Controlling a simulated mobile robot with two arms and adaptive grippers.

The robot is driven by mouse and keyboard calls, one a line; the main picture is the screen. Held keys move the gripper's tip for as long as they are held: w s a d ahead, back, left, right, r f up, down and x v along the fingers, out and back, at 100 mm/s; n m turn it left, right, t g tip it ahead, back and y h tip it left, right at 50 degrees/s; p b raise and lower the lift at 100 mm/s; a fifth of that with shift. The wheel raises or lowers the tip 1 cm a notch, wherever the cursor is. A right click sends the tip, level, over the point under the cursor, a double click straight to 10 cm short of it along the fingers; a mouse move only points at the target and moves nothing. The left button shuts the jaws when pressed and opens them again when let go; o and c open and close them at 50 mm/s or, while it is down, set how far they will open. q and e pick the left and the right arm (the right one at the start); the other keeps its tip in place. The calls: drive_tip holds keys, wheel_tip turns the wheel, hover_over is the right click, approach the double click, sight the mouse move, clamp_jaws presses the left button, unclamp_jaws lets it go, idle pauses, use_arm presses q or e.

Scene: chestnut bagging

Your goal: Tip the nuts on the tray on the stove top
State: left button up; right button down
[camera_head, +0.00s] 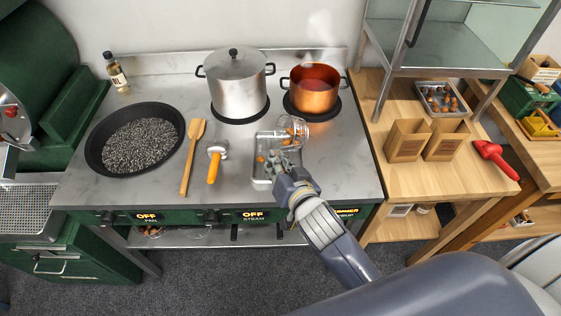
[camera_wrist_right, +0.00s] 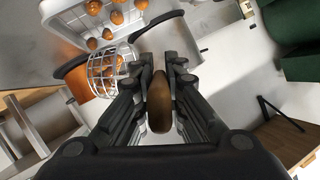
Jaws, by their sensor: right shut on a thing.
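The metal tray (camera_head: 262,178) lies on the stove top (camera_head: 225,185), right of centre, with a few orange-brown nuts (camera_head: 260,159) in it. It also shows at the upper left of the right wrist view (camera_wrist_right: 62,32), with several nuts (camera_wrist_right: 93,8). My right gripper (camera_head: 287,178) is shut on the brown handle (camera_wrist_right: 160,103) of a wire basket (camera_head: 293,128). The basket is tilted at the tray's far right corner, and nuts show at its mesh in the wrist view (camera_wrist_right: 108,66). Whether they lie inside or behind it is hard to tell. My left gripper is out of view.
A lidded steel pot (camera_head: 236,88) and a copper pot (camera_head: 313,92) stand behind the tray. A pan of dark pellets (camera_head: 97,150), a wooden spatula (camera_head: 188,160) and an orange-handled tool (camera_head: 213,168) lie left. Two paper bags (camera_head: 407,141) and a red scoop (camera_head: 492,158) are on the right table.

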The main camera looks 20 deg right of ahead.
drive_tip(key=shift+a+f+n+h+b, duration=0.4)
drive_tip(key=shift+a+f+n+b, duration=0.1)
drive_tip(key=shift+f+b, duration=0.35)
drive_tip(key=a+f+n+h+b, duration=0.1)
drive_tip(key=b, duration=0.1)
drive_tip(key=a+f+n+h+b, duration=0.1)
drive_tip(key=f+n, duration=0.1)
drive_tip(key=a+f+n+b, duration=0.1)
drive_tip(key=n+b, duration=0.1)
drive_tip(key=shift+s+f+t+h+b, duration=0.15)
drive_tip(key=shift+f+t+h+b, duration=0.1)
drive_tip(key=shift+t+h+b, duration=0.15)
drive_tip(key=shift+a+f+n+t+h+b, duration=0.15)
drive_tip(key=shift+f+n+t+h+b, duration=0.2)
drive_tip(key=shift+f+n+b, duration=0.9)
drive_tip(key=shift+r+m, duration=0.25)
drive_tip(key=shift+r, duration=0.1)
drive_tip(key=shift+r, duration=0.1)
